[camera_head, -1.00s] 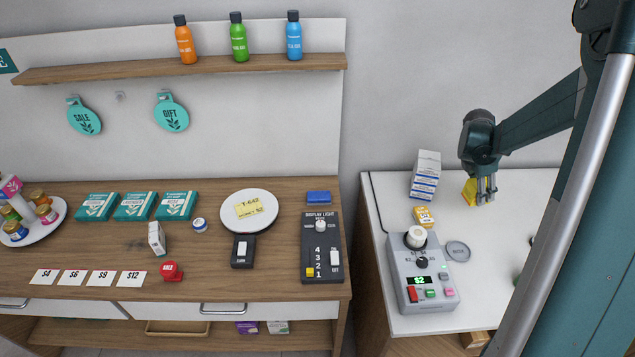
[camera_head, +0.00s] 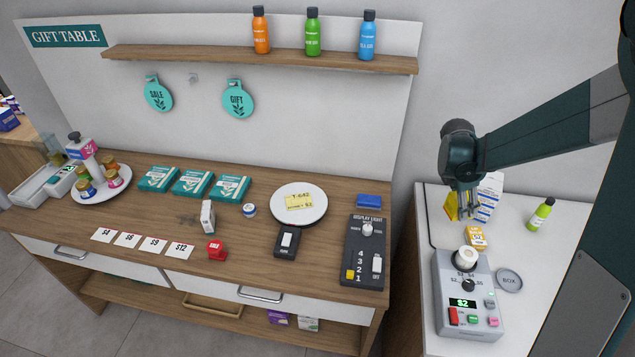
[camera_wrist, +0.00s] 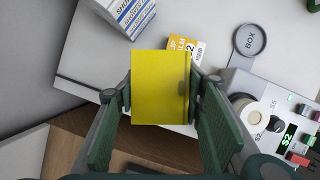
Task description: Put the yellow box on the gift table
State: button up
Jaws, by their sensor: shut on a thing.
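The yellow box (camera_wrist: 158,88) is between the fingers of my gripper (camera_wrist: 161,97) in the wrist view, and the fingers are shut on its sides. In the head view my gripper (camera_head: 464,211) holds the yellow box (camera_head: 450,206) over the left side of the white counter, in front of the white carton stack. The gift table (camera_head: 150,218) is the brown wooden counter to the left, under a "GIFT TABLE" sign (camera_head: 66,36). The box is apart from the gift table.
A grey device (camera_head: 445,298) with a "$2" display and a small yellow-orange carton (camera_head: 476,237) stand on the white counter (camera_head: 524,208). The gift table carries teal boxes (camera_head: 193,183), a round white plate (camera_head: 318,197), a dark control panel (camera_head: 357,262) and a red stamp (camera_head: 216,250). A gap separates the counters.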

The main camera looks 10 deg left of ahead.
jog(key=s+a+n, duration=0.1)
jog(key=s+a, duration=0.6)
jog(key=a, duration=0.7)
jog(key=s+a+n+t+b, duration=0.1)
jog(key=s+a, duration=0.6)
jog(key=a, duration=0.8)
jog(key=s+a+n+y+b, duration=0.1)
jog(key=s+a+n, duration=0.2)
jog(key=s+a, duration=0.4)
jog(key=a, duration=0.8)
jog(key=shift+s+t, duration=0.35)
jog(key=shift+t, duration=0.05)
jog(key=shift+a+f, duration=0.1)
jog(key=shift+f+b, duration=0.35)
jog(key=shift+f, duration=2.5)
jog(key=shift+f+b, duration=0.3)
jog(key=shift+f, duration=1.8)
jog(key=shift+f, duration=0.15)
